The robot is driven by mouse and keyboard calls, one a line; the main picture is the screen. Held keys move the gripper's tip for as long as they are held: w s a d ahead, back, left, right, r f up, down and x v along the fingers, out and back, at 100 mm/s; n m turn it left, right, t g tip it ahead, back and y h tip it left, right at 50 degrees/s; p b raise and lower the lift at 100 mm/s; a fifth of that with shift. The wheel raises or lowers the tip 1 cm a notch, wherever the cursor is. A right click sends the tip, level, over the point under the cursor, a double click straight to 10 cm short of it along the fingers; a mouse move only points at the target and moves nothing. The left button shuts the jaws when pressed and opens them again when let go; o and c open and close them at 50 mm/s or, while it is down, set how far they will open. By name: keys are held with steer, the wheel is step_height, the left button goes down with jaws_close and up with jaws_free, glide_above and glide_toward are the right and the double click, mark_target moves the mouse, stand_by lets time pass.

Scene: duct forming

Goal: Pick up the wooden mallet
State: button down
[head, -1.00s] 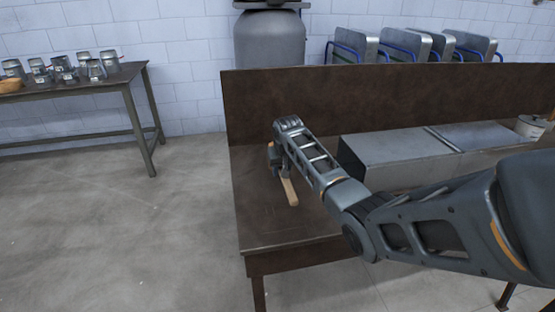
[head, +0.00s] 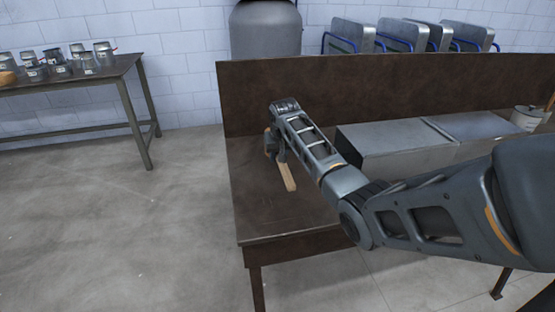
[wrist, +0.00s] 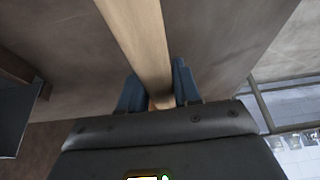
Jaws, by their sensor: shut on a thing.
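The wooden mallet (head: 287,178) shows in the head view as a pale handle over the left part of the brown workbench (head: 262,215). My gripper (head: 273,149) is at its far end, partly hidden by my arm. In the wrist view the pale wooden piece (wrist: 143,40) runs between the two blue fingers of my gripper (wrist: 155,88), which are shut on it. The mallet's head cannot be made out clearly. I cannot tell whether the mallet touches the bench top.
Grey metal boxes (head: 395,143) stand on the bench to the right of my arm. A raised brown back panel (head: 330,90) runs along the bench's rear. A side table (head: 125,70) with several metal fittings stands at the left. The bench's front left is clear.

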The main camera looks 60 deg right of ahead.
step_height(320, 180, up, 2)
steer(key=shift+w+r, duration=0.1)
steer(key=s+d+r+b, duration=0.2)
steer(key=s+d+r, duration=0.5)
steer(key=s, duration=0.2)
steer(key=shift+d+r, duration=0.15)
steer(key=shift+d, duration=0.2)
steer(key=c, duration=1.4)
jaws_free()
jaws_close()
